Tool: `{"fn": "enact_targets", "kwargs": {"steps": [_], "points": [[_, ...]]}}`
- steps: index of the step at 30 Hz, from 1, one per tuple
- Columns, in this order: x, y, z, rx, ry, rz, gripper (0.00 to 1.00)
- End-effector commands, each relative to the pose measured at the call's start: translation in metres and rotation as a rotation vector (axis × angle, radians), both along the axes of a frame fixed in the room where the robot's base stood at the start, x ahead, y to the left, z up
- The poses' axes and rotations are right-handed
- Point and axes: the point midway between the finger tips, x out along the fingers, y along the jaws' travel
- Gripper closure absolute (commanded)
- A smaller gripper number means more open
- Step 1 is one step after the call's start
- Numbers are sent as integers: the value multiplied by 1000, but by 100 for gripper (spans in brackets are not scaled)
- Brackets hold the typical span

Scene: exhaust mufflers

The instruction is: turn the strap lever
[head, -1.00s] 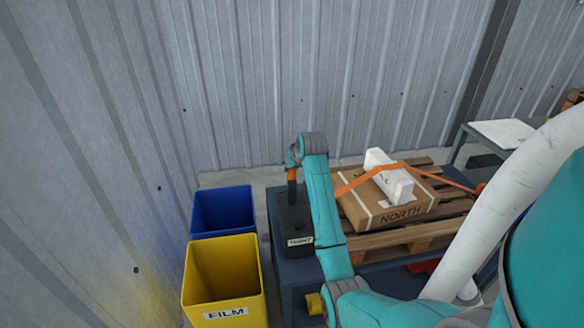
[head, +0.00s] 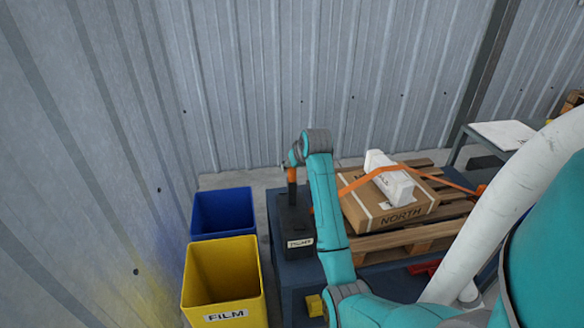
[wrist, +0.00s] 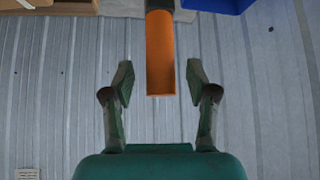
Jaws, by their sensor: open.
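The orange strap lever (head: 292,176) stands upright from a dark block (head: 296,222) with a small white label, at the left end of the blue bench. In the wrist view the lever (wrist: 160,55) comes in from the top centre, its end between the two fingers. My gripper (wrist: 160,80) is open, with a visible gap on each side of the lever. In the head view the fingers are mostly hidden behind my wrist links. An orange strap (head: 352,184) runs over a cardboard box (head: 393,215) marked NORTH and a white block (head: 388,178) on it.
The box sits on a wooden pallet (head: 400,243). A blue bin (head: 222,211) and a yellow bin (head: 224,280) marked FILM stand left of the bench. A corrugated metal wall (head: 260,90) rises behind. A grey table (head: 503,134) stands at the right.

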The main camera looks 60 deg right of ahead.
Motion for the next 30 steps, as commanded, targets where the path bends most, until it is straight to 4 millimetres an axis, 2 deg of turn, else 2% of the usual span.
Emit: {"fn": "enact_targets", "kwargs": {"steps": [6, 12, 18, 30], "points": [[-23, 17, 35, -2, -2, 0, 42], [-37, 28, 56, -2, -2, 0, 42], [-42, 33, 64, 0, -1, -1, 42], [-42, 33, 64, -1, -1, 0, 42]]}}
